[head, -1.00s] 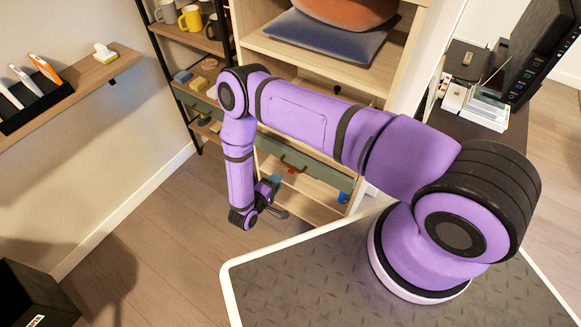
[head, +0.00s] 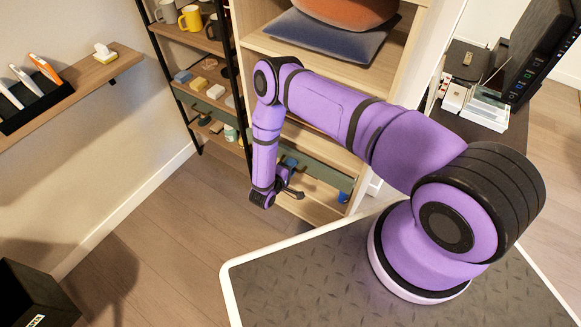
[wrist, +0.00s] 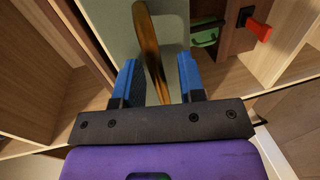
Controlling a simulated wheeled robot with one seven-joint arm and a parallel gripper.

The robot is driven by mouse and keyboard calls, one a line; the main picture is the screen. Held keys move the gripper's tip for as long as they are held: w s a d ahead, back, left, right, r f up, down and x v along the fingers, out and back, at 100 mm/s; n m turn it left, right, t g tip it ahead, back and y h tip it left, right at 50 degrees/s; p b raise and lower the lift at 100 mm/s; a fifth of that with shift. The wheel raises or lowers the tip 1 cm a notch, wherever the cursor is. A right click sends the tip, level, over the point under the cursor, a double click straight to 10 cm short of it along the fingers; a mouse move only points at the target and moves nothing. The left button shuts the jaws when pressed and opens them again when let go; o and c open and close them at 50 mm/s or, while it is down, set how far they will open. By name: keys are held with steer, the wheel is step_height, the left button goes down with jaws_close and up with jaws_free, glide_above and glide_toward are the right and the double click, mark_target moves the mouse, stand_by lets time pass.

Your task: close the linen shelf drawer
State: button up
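The linen shelf (head: 365,75) is a light wood unit with cushions on an upper board. Its drawer has a grey-green front (head: 328,175), seen low in the unit and partly hidden by my arm; how far it stands out is hard to tell. In the wrist view the drawer front (wrist: 173,20) carries a brass bar handle (wrist: 152,50). My gripper (wrist: 158,80) is open, its blue fingers on either side of the handle, with gaps showing. In the head view my gripper (head: 290,180) is low before the drawer, and the handle is hidden.
A black-framed rack (head: 205,85) with mugs and small items stands left of the shelf. In the wrist view a green item (wrist: 205,35) and a red item (wrist: 259,29) lie in a compartment beside the drawer front.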

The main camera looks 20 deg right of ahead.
jaws_close()
steer(key=shift+r+x, duration=0.2)
steer(key=shift+x, duration=0.85)
steer(key=shift+r+x, duration=0.2)
steer(key=shift+x, duration=0.9)
steer(key=shift+d, duration=0.1)
jaws_free()
steer(key=shift+w, duration=0.1)
steer(key=v, duration=1.1)
